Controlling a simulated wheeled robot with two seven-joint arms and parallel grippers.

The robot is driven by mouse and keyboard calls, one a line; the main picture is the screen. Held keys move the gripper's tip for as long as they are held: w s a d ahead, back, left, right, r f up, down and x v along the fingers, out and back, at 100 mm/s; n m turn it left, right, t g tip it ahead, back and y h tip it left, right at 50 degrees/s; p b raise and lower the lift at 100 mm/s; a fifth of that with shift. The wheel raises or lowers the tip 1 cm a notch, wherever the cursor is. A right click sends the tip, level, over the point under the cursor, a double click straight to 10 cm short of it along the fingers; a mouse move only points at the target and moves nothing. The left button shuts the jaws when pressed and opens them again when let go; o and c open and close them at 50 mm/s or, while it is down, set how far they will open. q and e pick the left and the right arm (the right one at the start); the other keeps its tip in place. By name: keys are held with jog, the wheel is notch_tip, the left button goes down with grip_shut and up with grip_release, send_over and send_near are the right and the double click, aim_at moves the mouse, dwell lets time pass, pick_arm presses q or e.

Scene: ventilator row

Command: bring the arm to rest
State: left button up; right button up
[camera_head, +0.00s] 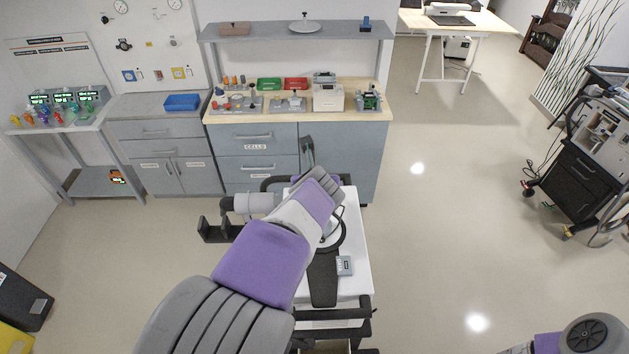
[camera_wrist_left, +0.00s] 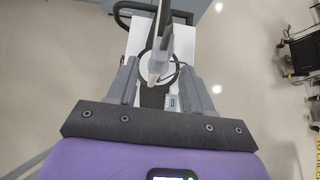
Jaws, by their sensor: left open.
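My left arm comes in from the lower left of the head view and reaches up over a white trolley (camera_head: 352,222). In that view I cannot make out its gripper clearly behind the arm. In the left wrist view my left gripper (camera_wrist_left: 160,93) is open, with its two grey fingers wide apart. A grey upright part (camera_wrist_left: 162,45) shows between the fingers in the picture; I cannot tell its depth. Neither finger visibly closes on it. Only part of my right arm shows at the lower right edge of the head view; its gripper is out of view.
The trolley carries a round ring (camera_head: 343,241) and a small grey device (camera_head: 345,265). A blue-grey cabinet bench (camera_head: 345,150) stands behind it. A dark equipment cart (camera_head: 580,180) is at right. Open floor (camera_head: 440,230) lies between trolley and cart.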

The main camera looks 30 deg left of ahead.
pick_arm(q)
jog(key=v, duration=0.2)
jog(key=shift+s+d+r+p, duration=0.15)
jog(key=shift+s+r+p, duration=0.15)
jog(key=shift+p, duration=0.1)
jog(key=shift+f, duration=0.1)
jog(key=shift+b+x, duration=1.45)
jog(key=shift+x, duration=2.45)
jog(key=shift+r, duration=0.5)
